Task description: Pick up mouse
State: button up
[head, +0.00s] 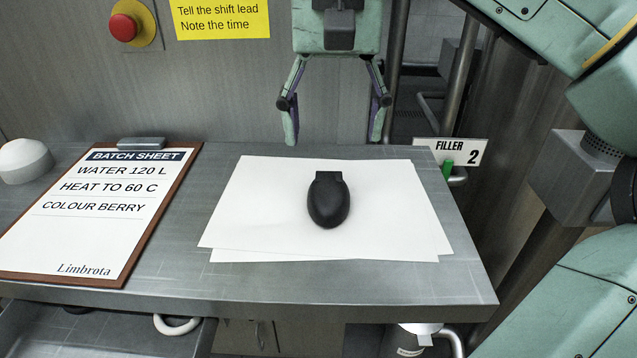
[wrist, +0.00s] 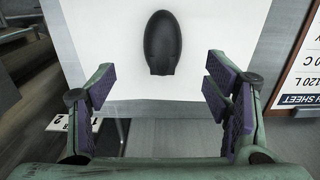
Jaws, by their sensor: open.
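A black mouse (head: 328,202) lies on white paper sheets (head: 262,200) on a grey metal table. In the wrist view the mouse (wrist: 162,42) is at the top, beyond the fingertips and roughly between them from side to side. My gripper (head: 334,138) hangs above the table's far edge, behind the mouse in the head view. Its two fingers are wide apart with nothing between them. The purple pads of my gripper (wrist: 160,88) show in the wrist view, apart from the mouse. Nothing hides the mouse.
A clipboard (head: 142,225) with a batch sheet lies at the left, with a white dome-shaped thing (head: 25,160) beside it. A "FILLER 2" sign (head: 458,151) stands at the right back edge. A wall with a red button (head: 123,27) rises behind. The paper around the mouse is clear.

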aim_at(329, 189)
jog(key=f+b, duration=0.4)
jog(key=f, duration=0.1)
jog(key=shift+s+f+b, duration=0.2)
jog(key=shift+f+b, duration=0.05)
jog(key=shift+b, duration=0.15)
jog(key=shift+w+a+f, duration=0.1)
jog(key=shift+f, duration=1.2)
jog(key=shift+w+a+f, duration=0.1)
jog(key=shift+f, duration=1.15)
jog(key=c, duration=1.3)
jog(key=shift+o, duration=0.2)
